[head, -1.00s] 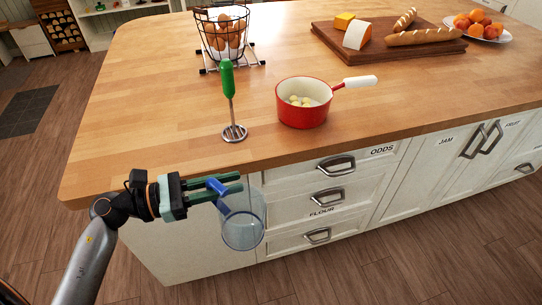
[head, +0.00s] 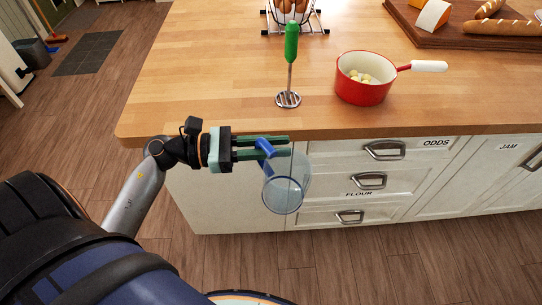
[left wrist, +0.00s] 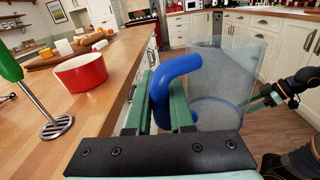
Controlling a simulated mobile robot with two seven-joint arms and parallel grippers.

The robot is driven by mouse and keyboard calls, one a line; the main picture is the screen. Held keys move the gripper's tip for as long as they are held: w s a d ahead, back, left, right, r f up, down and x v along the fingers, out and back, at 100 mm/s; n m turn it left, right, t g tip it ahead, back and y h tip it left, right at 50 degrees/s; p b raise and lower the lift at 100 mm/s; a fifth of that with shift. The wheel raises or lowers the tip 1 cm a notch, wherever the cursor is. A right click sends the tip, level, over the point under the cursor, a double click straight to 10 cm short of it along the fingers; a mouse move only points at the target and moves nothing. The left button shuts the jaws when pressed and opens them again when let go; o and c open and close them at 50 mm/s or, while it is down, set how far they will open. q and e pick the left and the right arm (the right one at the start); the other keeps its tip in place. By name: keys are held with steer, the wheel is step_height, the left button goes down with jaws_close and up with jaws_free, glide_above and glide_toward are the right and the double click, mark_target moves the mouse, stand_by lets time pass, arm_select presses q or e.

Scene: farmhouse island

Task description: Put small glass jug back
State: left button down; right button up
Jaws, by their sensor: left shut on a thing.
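The small glass jug (head: 287,186) is clear with a blue handle (head: 265,147). My left gripper (head: 286,146) is shut on the handle and holds the jug in the air in front of the island's drawers, just off the worktop edge. In the left wrist view the blue handle (left wrist: 172,80) sits between the green fingers, with the clear jug body (left wrist: 222,85) to its right. My right gripper (left wrist: 262,98) shows partly at the right of that view, beyond the jug; its opening is unclear.
On the wooden worktop (head: 210,85) stand a green-handled masher (head: 291,45), a red saucepan (head: 362,92) with pale pieces inside, an egg basket (head: 294,18) and a board (head: 440,37) with bread and cheese. The worktop's left part is clear.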

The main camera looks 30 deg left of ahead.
arm_select(q)
steer(key=w+a+r+n+t+y, duration=0.25)
steer(key=a+n+y, duration=0.2)
steer(key=a, duration=0.45)
steer(key=w+a+r+n+t+y, duration=0.2)
steer(key=a+r+n+t+y, duration=0.15)
steer(key=a+y, duration=0.35)
steer(key=w+a+r+n+t+y, duration=0.2)
steer(key=w+a+r+n+y, duration=0.15)
steer(key=a, duration=0.65)
steer(key=shift+n, duration=0.35)
steer(key=shift+w+a+f+b, duration=0.85)
steer(key=shift+w+a+f, duration=0.7)
steer(key=shift+f, duration=0.7)
steer(key=shift+w+a+f+b, duration=0.85)
steer(key=shift+w+a+f, duration=0.7)
steer(key=shift+f, duration=0.75)
steer(key=shift+w+a+f+b, duration=0.85)
steer(key=shift+w+a+f, duration=0.7)
steer(key=shift+f, duration=0.7)
steer(key=shift+s+a, duration=0.1)
steer(key=shift+f, duration=0.15)
steer(key=c, duration=0.8)
jaws_free()
